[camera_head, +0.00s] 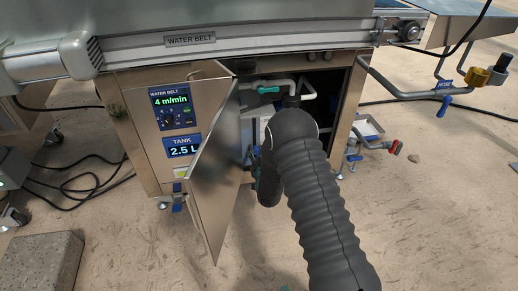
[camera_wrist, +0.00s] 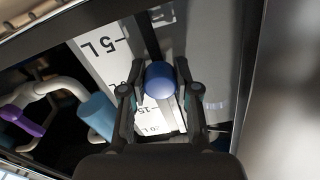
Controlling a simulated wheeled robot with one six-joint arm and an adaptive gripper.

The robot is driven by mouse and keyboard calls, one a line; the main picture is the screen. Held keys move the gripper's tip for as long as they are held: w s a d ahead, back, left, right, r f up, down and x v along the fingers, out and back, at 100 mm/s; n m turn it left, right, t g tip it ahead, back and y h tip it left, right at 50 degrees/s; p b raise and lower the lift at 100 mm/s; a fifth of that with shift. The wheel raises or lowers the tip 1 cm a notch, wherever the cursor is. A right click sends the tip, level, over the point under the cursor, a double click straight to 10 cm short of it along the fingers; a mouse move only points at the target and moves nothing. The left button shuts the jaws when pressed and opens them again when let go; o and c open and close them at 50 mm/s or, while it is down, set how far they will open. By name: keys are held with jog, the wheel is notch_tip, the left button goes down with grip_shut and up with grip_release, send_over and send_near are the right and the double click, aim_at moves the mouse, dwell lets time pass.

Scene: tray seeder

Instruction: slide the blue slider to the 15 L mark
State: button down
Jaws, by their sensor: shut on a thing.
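The blue slider (camera_wrist: 160,76) is a round knob in the wrist view, in front of a dark vertical slot. My gripper (camera_wrist: 160,88) has a finger on each side of the knob and is shut on it. The white scale plate (camera_wrist: 88,58) shows a 5 L mark at the upper left, with 10, 15 and 20 L marks lower down, partly hidden by the fingers. I cannot tell exactly which mark the knob is level with. In the head view my arm hides the slider, inside the open cabinet. The tank display (camera_head: 184,149) reads 2.5 L.
The cabinet door (camera_head: 214,165) stands open left of my arm. A white pipe with a teal-handled valve (camera_head: 268,89) is above my wrist. In the wrist view a purple-handled valve (camera_wrist: 30,128) and a light blue cylinder (camera_wrist: 97,115) lie left of the scale.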

aim_at(254, 133)
notch_tip(254, 133, up, 7)
jog(key=shift+a+f, duration=0.1)
dwell(0.3)
jog(key=c, duration=0.8)
grip_release()
jog(key=shift+c, duration=0.2)
jog(key=shift+s, duration=0.1)
jog(key=v, duration=1.2)
